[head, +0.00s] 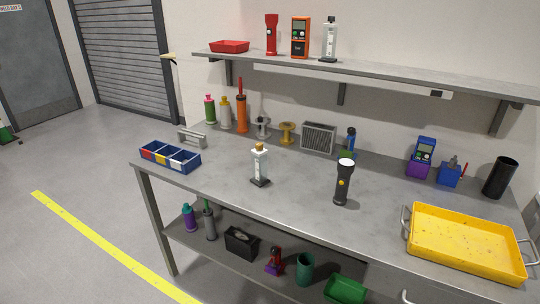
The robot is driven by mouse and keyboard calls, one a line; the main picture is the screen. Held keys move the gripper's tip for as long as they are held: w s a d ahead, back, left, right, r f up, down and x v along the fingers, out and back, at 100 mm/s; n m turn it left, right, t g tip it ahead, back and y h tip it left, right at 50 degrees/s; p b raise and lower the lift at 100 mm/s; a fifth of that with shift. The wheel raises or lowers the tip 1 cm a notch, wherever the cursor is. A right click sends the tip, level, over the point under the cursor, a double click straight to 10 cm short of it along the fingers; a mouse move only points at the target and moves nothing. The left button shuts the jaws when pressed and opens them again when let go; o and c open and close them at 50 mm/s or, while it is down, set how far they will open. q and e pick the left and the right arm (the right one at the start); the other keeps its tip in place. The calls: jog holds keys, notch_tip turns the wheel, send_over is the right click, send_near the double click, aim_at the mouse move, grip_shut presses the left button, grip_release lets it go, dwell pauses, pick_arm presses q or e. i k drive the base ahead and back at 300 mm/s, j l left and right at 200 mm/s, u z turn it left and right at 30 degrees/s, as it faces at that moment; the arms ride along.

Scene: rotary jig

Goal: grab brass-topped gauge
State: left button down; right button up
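The brass-topped gauge (260,167) stands upright on the grey workbench (220,185), left of the bench's middle and near its front edge. It has a white body, a dark base and a small brass-coloured top. Neither of my grippers shows in the head view.
A black flashlight (342,184) stands to the gauge's right. A blue divided bin (170,156) lies to its left, and a yellow tray (466,270) is at the far right. Bottles, spools and a grey speaker-like box (318,138) line the back. Bench around the gauge is clear.

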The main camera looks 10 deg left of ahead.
aim_at(259, 158)
jog(key=i+j+z, duration=0.1)
jog(key=j, duration=0.4)
jog(key=i+j+z, duration=0.15)
jog(key=i+j, duration=0.15)
jog(key=j, duration=0.2)
jog(key=i+j+z, duration=0.1)
jog(key=j, duration=0.4)
jog(key=i+j+z, duration=0.15)
jog(key=j, duration=0.35)
jog(key=i+j+z, duration=0.1)
jog(key=j, duration=0.45)
jog(key=i+j+z, duration=0.1)
jog(key=j, duration=0.45)
